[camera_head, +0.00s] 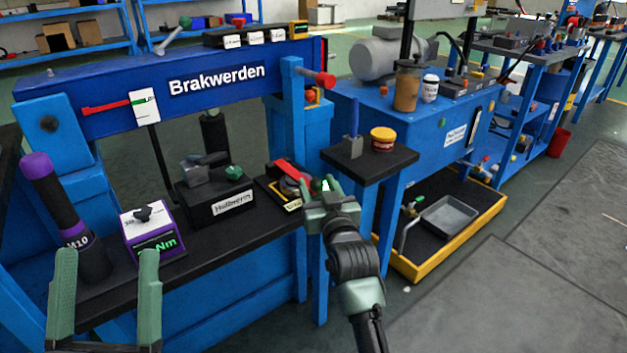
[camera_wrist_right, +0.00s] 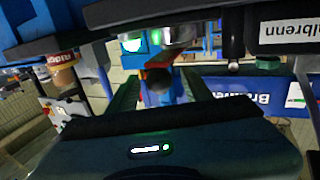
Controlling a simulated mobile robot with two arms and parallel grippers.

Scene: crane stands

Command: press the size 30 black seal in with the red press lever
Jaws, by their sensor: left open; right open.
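A small press-like fixture with a red lever (camera_head: 292,172) and a yellow-edged label sits at the right end of the black bench. My right gripper (camera_head: 322,188) is open just right of this fixture; I cannot tell whether it touches it. In the right wrist view, a dark rounded part (camera_wrist_right: 160,82) with red and blue behind it shows between the open fingers (camera_wrist_right: 158,92). Another red lever (camera_head: 105,107) lies across the blue "Brakwerden" beam. My left gripper (camera_head: 106,290) is open and empty at the lower left. I cannot make out a size 30 black seal.
A purple-topped M10 tool (camera_head: 68,215), a purple-and-white Nm box (camera_head: 152,232) and a black labelled block (camera_head: 215,198) stand on the bench. A side table (camera_head: 370,165) holds a yellow-lidded tin (camera_head: 383,139). Open floor (camera_head: 545,270) lies to the right.

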